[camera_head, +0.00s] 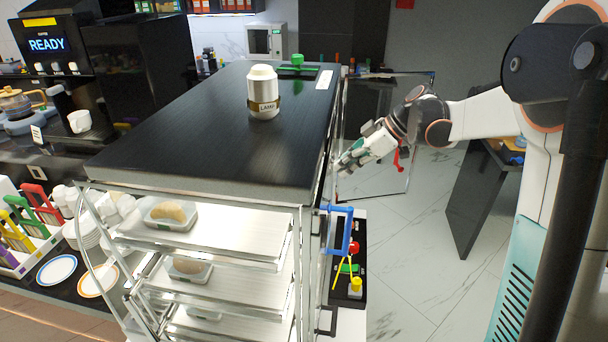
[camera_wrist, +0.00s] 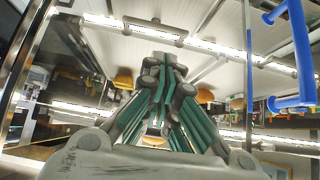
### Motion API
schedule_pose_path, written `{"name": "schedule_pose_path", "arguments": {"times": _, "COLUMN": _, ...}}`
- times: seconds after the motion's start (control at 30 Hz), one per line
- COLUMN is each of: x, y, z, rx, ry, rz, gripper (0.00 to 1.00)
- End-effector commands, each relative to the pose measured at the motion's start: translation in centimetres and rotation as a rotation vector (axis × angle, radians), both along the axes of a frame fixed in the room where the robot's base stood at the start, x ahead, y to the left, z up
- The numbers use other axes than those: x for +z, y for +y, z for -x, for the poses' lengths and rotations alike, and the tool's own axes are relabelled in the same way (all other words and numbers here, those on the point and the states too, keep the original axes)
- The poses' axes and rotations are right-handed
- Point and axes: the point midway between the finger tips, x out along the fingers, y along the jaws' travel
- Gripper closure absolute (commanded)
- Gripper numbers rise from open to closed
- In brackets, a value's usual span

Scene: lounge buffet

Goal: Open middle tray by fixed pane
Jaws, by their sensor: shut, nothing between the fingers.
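A display cabinet with a black top (camera_head: 200,130) fills the middle of the head view. Its stacked trays show through the near side: an upper tray (camera_head: 248,243), a middle tray (camera_head: 250,283) and a lower one, partly cut off. A framed clear pane (camera_head: 408,178) stands out at the cabinet's far right; I cannot tell whether it is the fixed one. My gripper (camera_head: 346,164) is at the cabinet's right side, behind a blue handle (camera_head: 349,229). The wrist view shows its green-lined fingers (camera_wrist: 163,75) shut and empty, in front of trays; contact is unclear.
A lamp-labelled canister (camera_head: 263,93) stands on the cabinet top. Small food containers (camera_head: 171,222) sit on the trays. The blue handle also shows at right in the wrist view (camera_wrist: 298,50). A counter with plates (camera_head: 57,270) is at left. Tiled floor (camera_head: 415,260) is open at right.

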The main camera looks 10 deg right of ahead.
Motion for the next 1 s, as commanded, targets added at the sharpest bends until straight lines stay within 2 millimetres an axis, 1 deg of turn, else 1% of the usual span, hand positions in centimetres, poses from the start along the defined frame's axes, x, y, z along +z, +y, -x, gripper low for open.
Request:
{"name": "schedule_pose_path", "arguments": {"times": 0.17, "x": -1.4, "y": 1.1, "z": -0.5, "rx": 0.005, "ry": -0.002, "rz": 0.0, "gripper": 1.0}}
{"name": "schedule_pose_path", "arguments": {"times": 0.4, "x": -4.6, "y": 3.9, "z": -1.6, "rx": 0.004, "ry": -0.001, "rz": 0.0, "gripper": 1.0}}
{"name": "schedule_pose_path", "arguments": {"times": 0.6, "x": -6.5, "y": 5.5, "z": -2.2, "rx": 0.003, "ry": -0.001, "rz": 0.0, "gripper": 1.0}}
{"name": "schedule_pose_path", "arguments": {"times": 0.8, "x": -7.2, "y": 6.1, "z": -2.5, "rx": 0.0, "ry": -0.001, "rz": 0.001, "gripper": 1.0}}
{"name": "schedule_pose_path", "arguments": {"times": 1.0, "x": -7.2, "y": 6.2, "z": -2.6, "rx": 0.0, "ry": -0.001, "rz": 0.001, "gripper": 1.0}}
